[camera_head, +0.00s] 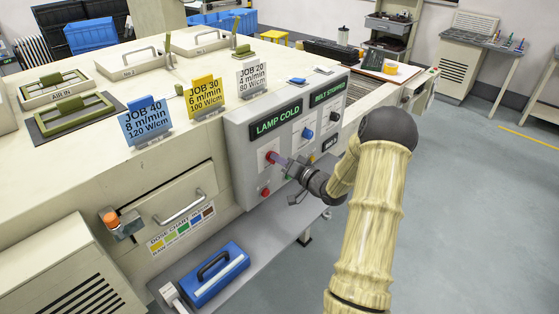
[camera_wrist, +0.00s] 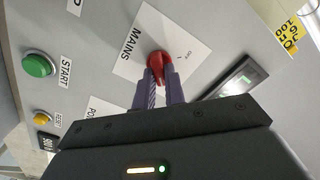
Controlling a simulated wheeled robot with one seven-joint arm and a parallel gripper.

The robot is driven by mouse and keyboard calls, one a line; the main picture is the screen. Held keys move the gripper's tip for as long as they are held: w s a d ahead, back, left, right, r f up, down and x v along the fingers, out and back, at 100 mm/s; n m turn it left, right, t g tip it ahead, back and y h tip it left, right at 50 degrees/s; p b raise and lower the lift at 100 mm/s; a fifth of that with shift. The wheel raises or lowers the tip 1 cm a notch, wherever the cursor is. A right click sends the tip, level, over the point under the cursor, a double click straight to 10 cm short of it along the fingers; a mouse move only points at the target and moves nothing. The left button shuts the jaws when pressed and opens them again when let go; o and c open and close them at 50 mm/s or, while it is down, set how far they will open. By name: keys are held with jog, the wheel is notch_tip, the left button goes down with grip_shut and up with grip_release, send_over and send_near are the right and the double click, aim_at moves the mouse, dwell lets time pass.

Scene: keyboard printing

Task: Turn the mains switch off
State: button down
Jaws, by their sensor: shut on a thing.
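The mains switch is a red rotary knob (camera_wrist: 160,65) on a white plate (camera_wrist: 130,62) marked MAINS, in the wrist view. An OFF mark shows on the plate beside the knob. In the head view the red knob (camera_head: 270,157) sits on the grey control panel (camera_head: 240,150), below the LAMP COLD display. My gripper (camera_wrist: 159,75) is shut on the knob, one purple finger on each side of it. In the head view my gripper (camera_head: 280,160) reaches the panel from the right. The fingers hide part of the knob, and I cannot tell its exact angle.
A green START button (camera_wrist: 38,65) and a yellow button (camera_wrist: 42,118) are near the switch. The panel also has a blue knob (camera_head: 307,134) and a lower red button (camera_head: 264,192). A blue case (camera_head: 215,275) lies on the shelf below. Open floor is at right.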

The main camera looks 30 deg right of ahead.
jog(key=shift+n+b, duration=0.4)
jog(key=shift+b, duration=0.05)
jog(key=n+b, duration=0.5)
jog(key=b, duration=0.1)
jog(key=n+b, duration=1.2)
jog(key=shift+s+a+f, duration=0.1)
jog(key=shift+s+a, duration=0.05)
jog(key=shift+a, duration=0.2)
jog(key=shift+b, duration=0.3)
jog(key=c, duration=1.5)
grip_release()
jog(key=shift+o, duration=0.2)
jog(key=v, duration=1.7)
jog(key=shift+s, duration=0.2)
